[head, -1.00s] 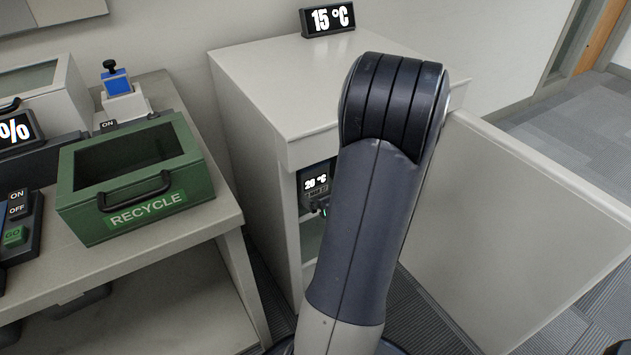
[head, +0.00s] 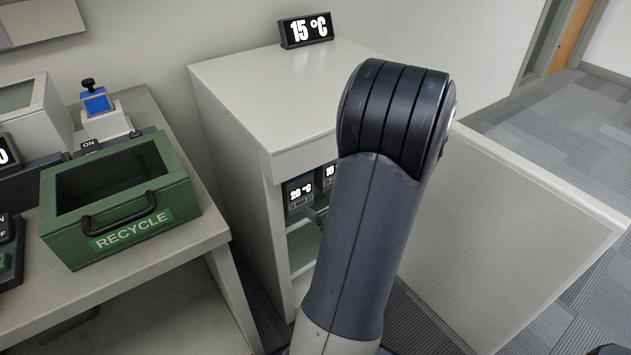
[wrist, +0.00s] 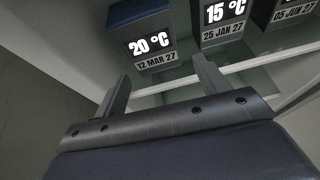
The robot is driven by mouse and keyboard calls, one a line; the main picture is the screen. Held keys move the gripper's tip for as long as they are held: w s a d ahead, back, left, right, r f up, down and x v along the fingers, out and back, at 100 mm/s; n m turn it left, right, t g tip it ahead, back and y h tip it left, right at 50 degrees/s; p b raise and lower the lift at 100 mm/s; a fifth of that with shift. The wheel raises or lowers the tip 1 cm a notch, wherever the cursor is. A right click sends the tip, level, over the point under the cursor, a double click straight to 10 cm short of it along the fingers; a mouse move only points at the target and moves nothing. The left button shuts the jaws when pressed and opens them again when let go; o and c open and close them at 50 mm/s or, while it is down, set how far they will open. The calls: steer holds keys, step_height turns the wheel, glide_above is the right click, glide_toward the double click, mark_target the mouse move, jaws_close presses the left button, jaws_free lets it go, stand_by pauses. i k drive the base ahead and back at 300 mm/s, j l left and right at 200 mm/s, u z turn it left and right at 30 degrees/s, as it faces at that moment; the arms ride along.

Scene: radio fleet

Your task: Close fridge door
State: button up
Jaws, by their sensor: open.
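The fridge (head: 235,110) is a pale grey cabinet in the middle of the head view, with its front open. Its door (head: 510,235) is a large pale panel swung wide open to the right of my arm. My gripper (wrist: 160,75) shows in the wrist view with its two fingers apart and nothing between them. It faces the fridge interior, in front of a dark box (wrist: 148,45) labelled 20 °C and a box (wrist: 222,22) labelled 15 °C. In the head view my arm hides part of the opening and the door's hinge side.
A table on the left holds a green RECYCLE bin (head: 120,205) and a blue-topped device (head: 100,110). A 15 °C display (head: 306,30) stands on the fridge. Carpeted floor (head: 560,125) is open beyond the door.

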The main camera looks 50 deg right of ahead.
mark_target(496, 238)
steer(key=z, duration=1.5)
